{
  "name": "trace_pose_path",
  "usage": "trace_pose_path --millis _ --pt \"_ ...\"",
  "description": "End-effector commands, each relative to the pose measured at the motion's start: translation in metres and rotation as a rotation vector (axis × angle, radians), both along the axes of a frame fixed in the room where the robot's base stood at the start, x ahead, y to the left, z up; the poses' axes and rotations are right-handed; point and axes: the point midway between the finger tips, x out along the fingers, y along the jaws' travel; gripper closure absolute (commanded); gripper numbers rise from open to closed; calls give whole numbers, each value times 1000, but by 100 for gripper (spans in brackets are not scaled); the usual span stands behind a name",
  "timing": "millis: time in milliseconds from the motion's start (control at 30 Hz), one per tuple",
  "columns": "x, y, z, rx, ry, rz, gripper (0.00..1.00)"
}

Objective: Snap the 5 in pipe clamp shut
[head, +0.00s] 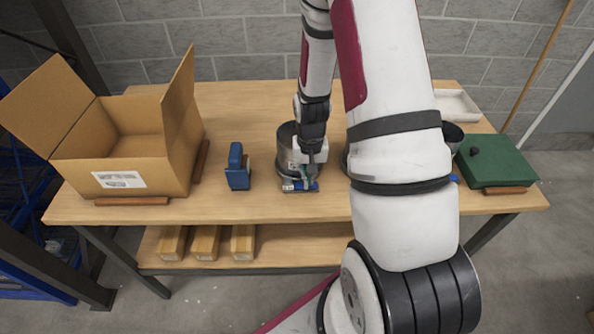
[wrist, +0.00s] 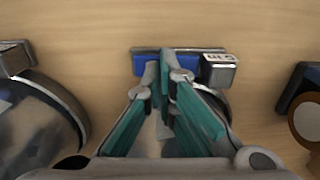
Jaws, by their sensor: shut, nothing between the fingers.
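The 5 in pipe clamp has a blue part (head: 303,188) at the front of a grey metal pipe (head: 287,135) in the head view. In the wrist view its blue part (wrist: 200,63) lies along a dark bar, with a pale label block (wrist: 219,69) bearing upside-down "5 in" lettering. My gripper (head: 309,180) points down at the clamp. In the wrist view my gripper (wrist: 166,66) has its teal-padded fingers shut, tips together in front of the blue part. I cannot tell whether they touch it. The fingers hide part of the pipe, and whether the clamp is latched is unclear.
A second round metal piece (wrist: 35,125) with a clamp block lies left in the wrist view. A blue tool (head: 237,167) and an open cardboard box (head: 125,148) stand left on the table (head: 240,208). A green case (head: 497,162) and white tray (head: 456,105) are right.

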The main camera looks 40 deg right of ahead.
Motion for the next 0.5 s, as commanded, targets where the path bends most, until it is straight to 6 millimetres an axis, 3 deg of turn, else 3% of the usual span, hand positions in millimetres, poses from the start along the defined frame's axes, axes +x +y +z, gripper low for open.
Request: trace_pose_path --millis 500 --pt "0 0 43 -2 -3 1 100"
